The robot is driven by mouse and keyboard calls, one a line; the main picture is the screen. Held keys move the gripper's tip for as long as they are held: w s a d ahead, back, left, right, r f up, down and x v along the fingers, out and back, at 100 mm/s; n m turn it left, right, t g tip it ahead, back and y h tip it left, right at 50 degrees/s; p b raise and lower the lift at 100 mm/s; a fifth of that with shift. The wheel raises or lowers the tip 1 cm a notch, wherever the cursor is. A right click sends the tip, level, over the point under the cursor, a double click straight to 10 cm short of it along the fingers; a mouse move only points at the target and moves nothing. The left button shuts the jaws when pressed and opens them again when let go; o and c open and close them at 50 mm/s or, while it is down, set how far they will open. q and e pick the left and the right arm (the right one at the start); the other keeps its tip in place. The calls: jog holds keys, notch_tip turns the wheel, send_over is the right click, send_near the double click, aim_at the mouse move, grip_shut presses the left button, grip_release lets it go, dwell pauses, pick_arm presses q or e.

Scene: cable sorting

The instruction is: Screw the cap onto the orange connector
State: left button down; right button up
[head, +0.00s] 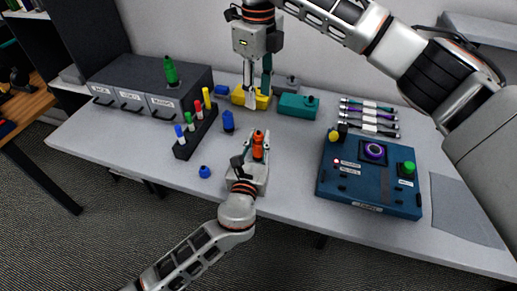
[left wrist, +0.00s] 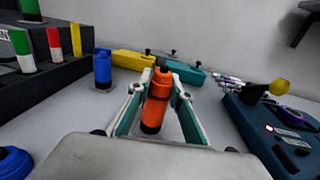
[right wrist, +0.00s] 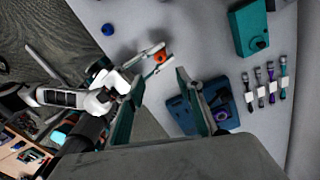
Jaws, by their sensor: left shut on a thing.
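The orange connector (head: 258,148) stands upright between the fingers of my left gripper (head: 258,142), which is shut on it. In the left wrist view the connector (left wrist: 157,100) shows an orange upper part, a dark tip and dark bands; whether the upper part is a separate cap, I cannot tell. No separate orange cap shows elsewhere. My right gripper (head: 250,100) points down at the back of the table, in front of or over the yellow block (head: 262,101). In the right wrist view its two fingers (right wrist: 158,108) are apart with nothing held between them.
A blue cap (head: 204,171) lies left of my left gripper, and a blue connector (head: 228,121) stands behind it. A rack (head: 183,150) of coloured pieces is at left, a teal block (head: 298,106) behind, a blue control box (head: 370,178) at right. The front table strip is clear.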

jog(key=shift+f, duration=0.15)
notch_tip(320, 180, down, 12)
jog(key=shift+r, duration=0.1)
dwell(0.5)
grip_shut()
jog(key=m, duration=0.4)
dwell(0.7)
